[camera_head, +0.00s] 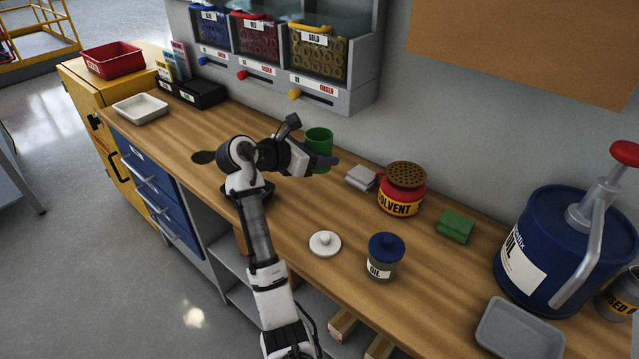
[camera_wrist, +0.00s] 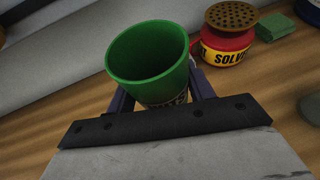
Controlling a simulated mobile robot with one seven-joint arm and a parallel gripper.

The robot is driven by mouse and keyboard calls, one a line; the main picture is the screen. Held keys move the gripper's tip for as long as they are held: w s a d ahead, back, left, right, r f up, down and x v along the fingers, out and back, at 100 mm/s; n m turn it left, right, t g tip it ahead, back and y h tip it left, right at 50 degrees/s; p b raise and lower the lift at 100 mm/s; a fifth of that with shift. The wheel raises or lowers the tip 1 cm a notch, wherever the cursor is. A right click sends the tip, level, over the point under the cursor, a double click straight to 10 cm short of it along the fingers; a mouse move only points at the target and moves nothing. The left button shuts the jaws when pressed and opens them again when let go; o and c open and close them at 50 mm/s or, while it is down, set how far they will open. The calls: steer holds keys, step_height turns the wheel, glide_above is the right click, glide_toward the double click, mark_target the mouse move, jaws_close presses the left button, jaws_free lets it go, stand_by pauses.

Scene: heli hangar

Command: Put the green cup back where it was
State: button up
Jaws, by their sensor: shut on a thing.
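The green cup (camera_head: 319,142) is near the back of the wooden workbench, by the wall below the dispenser bins. My gripper (camera_head: 322,163) is shut on it, with the arm reaching over the bench from the front. In the wrist view the green cup (camera_wrist: 150,62) is upright or slightly tilted, its open rim facing the camera, and looks empty. The gripper fingers (camera_wrist: 160,92) stand on both sides of it. A label low on the cup is partly hidden by the gripper. I cannot tell whether the cup's base touches the bench.
To the right are a grey block (camera_head: 361,178), a red solvent can (camera_head: 402,190), a green sponge (camera_head: 455,226) and a large blue oil drum (camera_head: 550,250). A white lid (camera_head: 325,243) and an oil jar (camera_head: 384,257) are in front. The bench left of the arm is mostly clear.

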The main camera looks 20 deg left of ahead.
mark_target(319, 197)
step_height(319, 197, down, 9)
steer(key=shift+f+p, duration=0.15)
steer(key=shift+p, duration=0.25)
steer(key=o, duration=1)
steer(key=shift+f, duration=0.1)
steer(key=shift+o, duration=0.2)
